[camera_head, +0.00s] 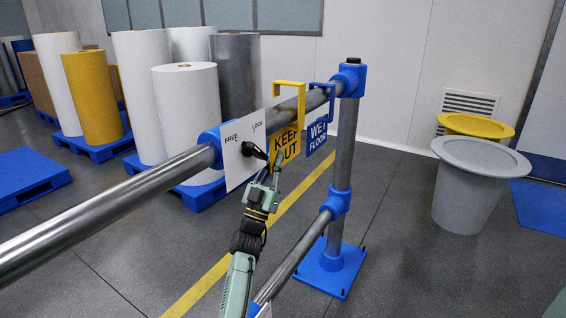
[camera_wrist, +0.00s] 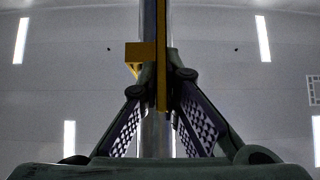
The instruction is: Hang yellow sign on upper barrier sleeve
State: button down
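The yellow KEEP OUT sign (camera_head: 285,147) hangs below a square yellow hook (camera_head: 290,83). The hook's top bar is above the upper rail (camera_head: 120,192), with a gap between them; whether it rests on anything is hard to tell. My gripper (camera_head: 271,168) is at the sign's lower part. In the wrist view, my gripper (camera_wrist: 162,78) has a finger on each side of the sign (camera_wrist: 161,50), seen edge-on, and looks shut on it. A blue sleeve (camera_head: 209,139) is around the upper rail, left of the sign.
A white FREE/LOCK panel (camera_head: 236,160) with a black lever (camera_head: 254,151) is just left of the sign. A blue WET FLOOR sign (camera_head: 317,135) hangs to the right, near the blue-capped post (camera_head: 343,150). A lower rail (camera_head: 300,258) runs below. Grey bin (camera_head: 470,190) stands right.

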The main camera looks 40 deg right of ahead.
jog(key=shift+f+b, duration=1.9)
jog(key=c, duration=1.7)
grip_release()
jog(key=v, duration=1.2)
